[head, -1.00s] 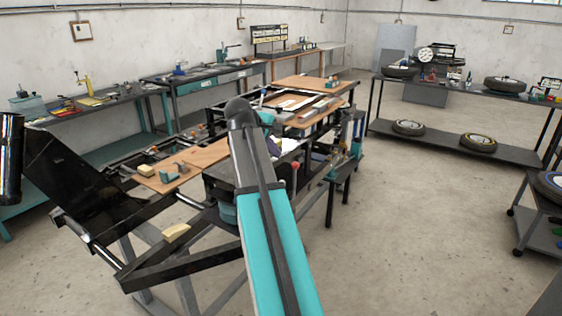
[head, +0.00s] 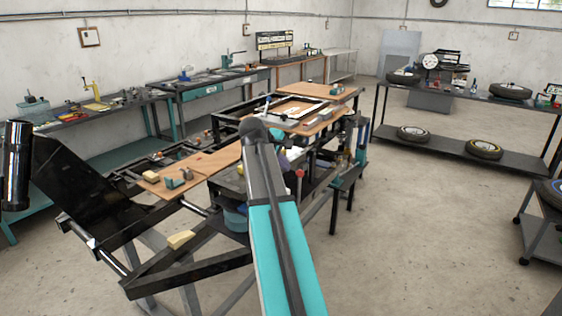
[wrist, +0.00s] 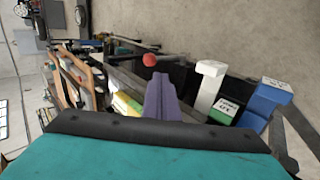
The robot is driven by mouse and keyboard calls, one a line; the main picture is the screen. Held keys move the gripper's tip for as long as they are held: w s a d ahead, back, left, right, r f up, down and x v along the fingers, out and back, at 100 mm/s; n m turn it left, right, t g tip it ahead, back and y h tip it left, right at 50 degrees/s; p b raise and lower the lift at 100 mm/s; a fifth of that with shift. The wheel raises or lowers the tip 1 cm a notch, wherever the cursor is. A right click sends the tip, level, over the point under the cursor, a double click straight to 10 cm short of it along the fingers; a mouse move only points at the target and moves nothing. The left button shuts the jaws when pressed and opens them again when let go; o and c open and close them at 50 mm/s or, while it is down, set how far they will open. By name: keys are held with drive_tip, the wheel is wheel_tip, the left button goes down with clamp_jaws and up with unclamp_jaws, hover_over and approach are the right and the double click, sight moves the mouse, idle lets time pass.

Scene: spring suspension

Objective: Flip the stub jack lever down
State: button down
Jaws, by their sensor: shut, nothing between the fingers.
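A round red knob (head: 300,173) on a short upright stalk stands at the near edge of the workbench, just right of my arm in the head view. It looks like the end of the jack lever, but the jack body cannot be made out. In the wrist view the red knob (wrist: 149,60) is just beyond and slightly left of my gripper's tips. My gripper (wrist: 161,78) shows there as purple fingers, shut and empty. The knob seems apart from the fingers, though the gap is hard to judge. In the head view my arm mostly hides the gripper.
A white T-shaped block (wrist: 210,85) and a blue block (wrist: 262,105) with labels stand right of my gripper. Wooden boards (head: 205,165) and a black frame (head: 165,275) lie left of my arm.

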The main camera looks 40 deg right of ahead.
sight(297, 174)
drive_tip(key=shift+d+r+p+x, duration=0.2)
drive_tip(key=shift+p+x, duration=0.25)
drive_tip(key=shift+x, duration=1.1)
drive_tip(key=shift+d+r+p+x, duration=0.15)
drive_tip(key=shift+p+x, duration=0.25)
drive_tip(key=shift+x, duration=1.1)
drive_tip(key=shift+d+r+p+x, duration=0.2)
drive_tip(key=shift+p+x, duration=0.25)
drive_tip(key=shift+x, duration=1.1)
drive_tip(key=shift+w, duration=0.1)
drive_tip(key=shift+w, duration=0.15)
